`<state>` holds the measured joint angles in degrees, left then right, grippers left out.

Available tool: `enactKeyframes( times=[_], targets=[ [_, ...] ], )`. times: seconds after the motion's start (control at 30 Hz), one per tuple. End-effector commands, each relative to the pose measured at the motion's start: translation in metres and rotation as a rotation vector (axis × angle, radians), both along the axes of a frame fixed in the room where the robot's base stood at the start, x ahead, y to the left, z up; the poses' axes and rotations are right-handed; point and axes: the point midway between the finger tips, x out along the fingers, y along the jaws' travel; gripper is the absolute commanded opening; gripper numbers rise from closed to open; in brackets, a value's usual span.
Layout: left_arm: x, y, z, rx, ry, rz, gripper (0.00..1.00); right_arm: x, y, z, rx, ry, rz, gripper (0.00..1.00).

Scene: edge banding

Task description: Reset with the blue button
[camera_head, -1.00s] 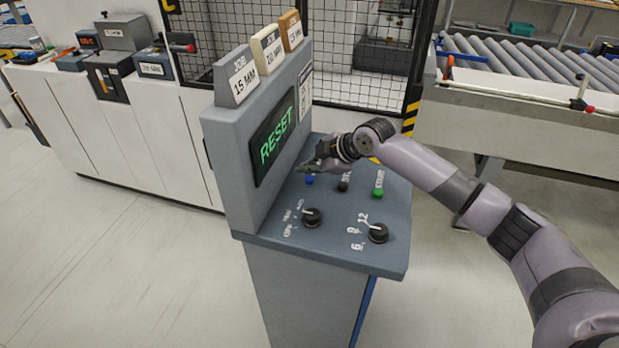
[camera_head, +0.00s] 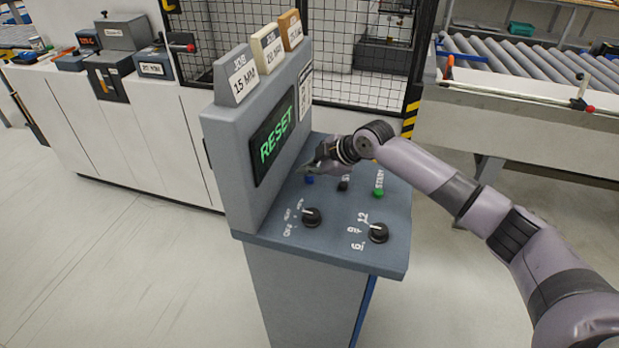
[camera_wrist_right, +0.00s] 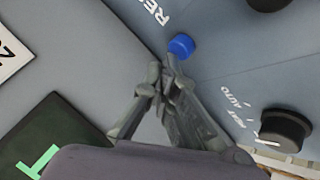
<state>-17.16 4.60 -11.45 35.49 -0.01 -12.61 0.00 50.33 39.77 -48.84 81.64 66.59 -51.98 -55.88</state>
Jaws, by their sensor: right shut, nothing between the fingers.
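The blue button (camera_head: 309,180) sits on the sloped top of the grey control console (camera_head: 350,261), at the left of a row with a black button (camera_head: 343,184) and a green button (camera_head: 378,191). My right gripper (camera_head: 312,168) is shut and empty, just above the blue button in the head view. In the right wrist view the blue button (camera_wrist_right: 181,46) shows just beyond the closed fingertips (camera_wrist_right: 170,62); I cannot tell whether they touch it. The console screen (camera_head: 272,143) reads RESET in green. My left gripper is not in view.
Two black knobs (camera_head: 312,217) and (camera_head: 378,232) stand on the console front. Job cards (camera_head: 242,76) stand on the upright panel's top edge. A mesh fence (camera_head: 350,95) is behind, and a roller conveyor (camera_head: 520,62) is at the right.

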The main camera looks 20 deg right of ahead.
Motion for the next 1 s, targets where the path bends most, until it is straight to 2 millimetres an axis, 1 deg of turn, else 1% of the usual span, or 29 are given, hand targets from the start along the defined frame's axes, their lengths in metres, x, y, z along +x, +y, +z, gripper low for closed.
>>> enactKeyframes(
  times=[0.47, 1.0],
  targets=[
    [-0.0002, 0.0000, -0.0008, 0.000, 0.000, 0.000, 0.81, 0.0000, 0.0003, -0.0018, 0.000, 0.000, 0.000, 0.00],
    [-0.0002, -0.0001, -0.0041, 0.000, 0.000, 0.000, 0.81, -0.0002, 0.0003, -0.0088, 0.000, 0.001, 0.001, 0.00]
  ],
)
